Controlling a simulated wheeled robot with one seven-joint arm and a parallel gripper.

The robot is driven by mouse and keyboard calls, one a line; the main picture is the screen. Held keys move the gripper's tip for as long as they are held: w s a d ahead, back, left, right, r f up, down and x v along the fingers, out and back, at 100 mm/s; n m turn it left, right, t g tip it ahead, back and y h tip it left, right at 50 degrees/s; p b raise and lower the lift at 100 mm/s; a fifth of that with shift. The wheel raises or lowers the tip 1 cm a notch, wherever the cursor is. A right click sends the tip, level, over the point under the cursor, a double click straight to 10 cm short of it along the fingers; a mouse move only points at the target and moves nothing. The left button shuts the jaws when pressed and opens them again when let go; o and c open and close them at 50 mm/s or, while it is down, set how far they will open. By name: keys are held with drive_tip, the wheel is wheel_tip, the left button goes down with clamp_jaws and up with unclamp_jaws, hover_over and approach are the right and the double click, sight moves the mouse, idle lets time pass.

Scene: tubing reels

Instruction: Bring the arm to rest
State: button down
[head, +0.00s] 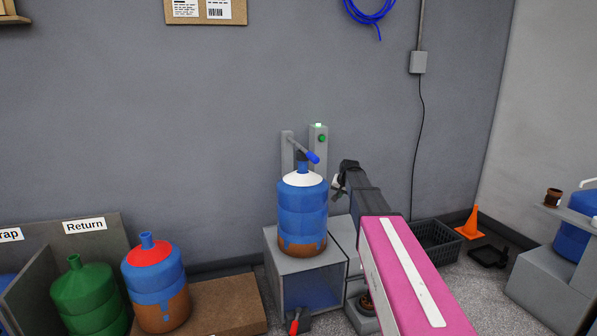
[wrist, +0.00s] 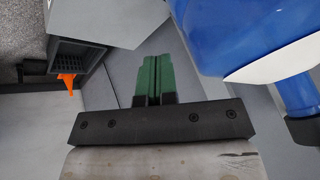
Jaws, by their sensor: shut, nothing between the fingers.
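My arm reaches in from the lower right in the head view, and its far end is beside the right side of a blue jug (head: 302,210). In the wrist view my gripper (wrist: 153,80) has its two green fingers together, with nothing between them. The blue jug also fills the upper right of the wrist view (wrist: 235,32). It stands upright on a grey stand (head: 306,270), with a white shoulder and a brown lower part. I cannot tell how small the gap between gripper and jug is.
A lever with a blue grip (head: 313,157) is above the jug. A green jug (head: 84,295) and a red-topped jug (head: 156,285) stand at lower left. A dark crate (head: 436,243) and an orange cone (head: 470,223) are on the floor at right.

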drive_tip(key=s+f+n+g, duration=0.1)
drive_tip(key=s+f, duration=0.5)
drive_tip(key=s, duration=0.7)
drive_tip(key=s+f+n+g+h, duration=0.1)
drive_tip(key=s+f+g, duration=0.2)
drive_tip(key=s, duration=1.1)
drive_tip(key=s+f+n+g, duration=0.1)
drive_tip(key=s+f+g, duration=0.1)
drive_tip(key=s+f, duration=0.8)
drive_tip(key=s, duration=0.3)
drive_tip(key=shift+s+d, duration=0.15)
drive_tip(key=shift+d, duration=0.05)
